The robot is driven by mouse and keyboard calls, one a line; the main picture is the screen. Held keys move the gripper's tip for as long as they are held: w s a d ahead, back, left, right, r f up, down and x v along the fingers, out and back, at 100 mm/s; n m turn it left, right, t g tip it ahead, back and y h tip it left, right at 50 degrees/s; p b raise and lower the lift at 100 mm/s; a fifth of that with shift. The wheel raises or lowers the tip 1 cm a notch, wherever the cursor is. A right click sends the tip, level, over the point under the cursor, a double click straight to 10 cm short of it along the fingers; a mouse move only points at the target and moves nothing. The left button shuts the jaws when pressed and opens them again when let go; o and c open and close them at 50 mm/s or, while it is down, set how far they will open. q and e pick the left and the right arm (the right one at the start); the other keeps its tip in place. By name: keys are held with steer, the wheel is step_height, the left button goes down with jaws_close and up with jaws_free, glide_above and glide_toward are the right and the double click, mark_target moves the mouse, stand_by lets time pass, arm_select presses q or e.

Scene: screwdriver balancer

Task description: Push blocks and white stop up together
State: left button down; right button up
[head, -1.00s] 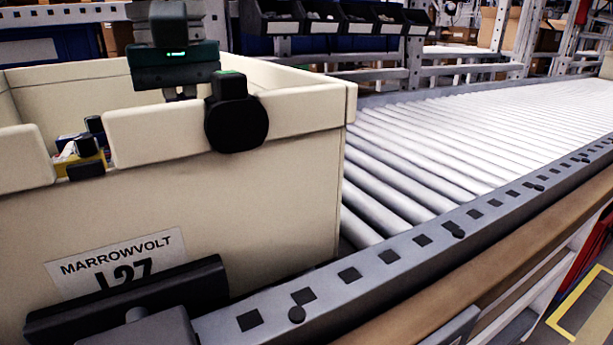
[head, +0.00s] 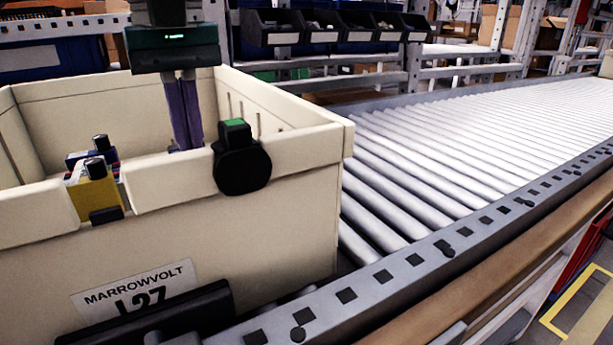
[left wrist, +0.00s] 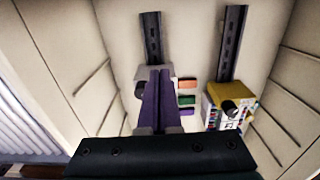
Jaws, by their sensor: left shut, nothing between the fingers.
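My left gripper (head: 186,140) reaches down from above into the cream crate (head: 240,230) in the head view. In the left wrist view its purple fingers (left wrist: 158,76) are closed together with nothing between them. Small orange (left wrist: 188,83), green (left wrist: 186,99) and purple (left wrist: 186,112) blocks lie in a column just right of the fingers. A pale piece (left wrist: 164,70), perhaps the white stop, shows at the fingertips, partly hidden by them. I cannot tell whether they touch. The blocks are hidden in the head view by the crate's front wall. My right gripper is not in view.
A yellow box with a dark knob (head: 97,194) stands at the crate's front notch; it also shows in the left wrist view (left wrist: 232,96). Dark rails (left wrist: 151,40) run along the crate's inside. A black round latch (head: 241,165) sits on the rim. An empty roller conveyor (head: 450,145) extends right.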

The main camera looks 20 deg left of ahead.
arm_select(q)
step_height(320, 180, up, 9)
steer(key=p, duration=0.6)
steer(key=shift+s+d+f, duration=0.15)
steer(key=shift+d+f, duration=0.05)
stand_by(0.4)
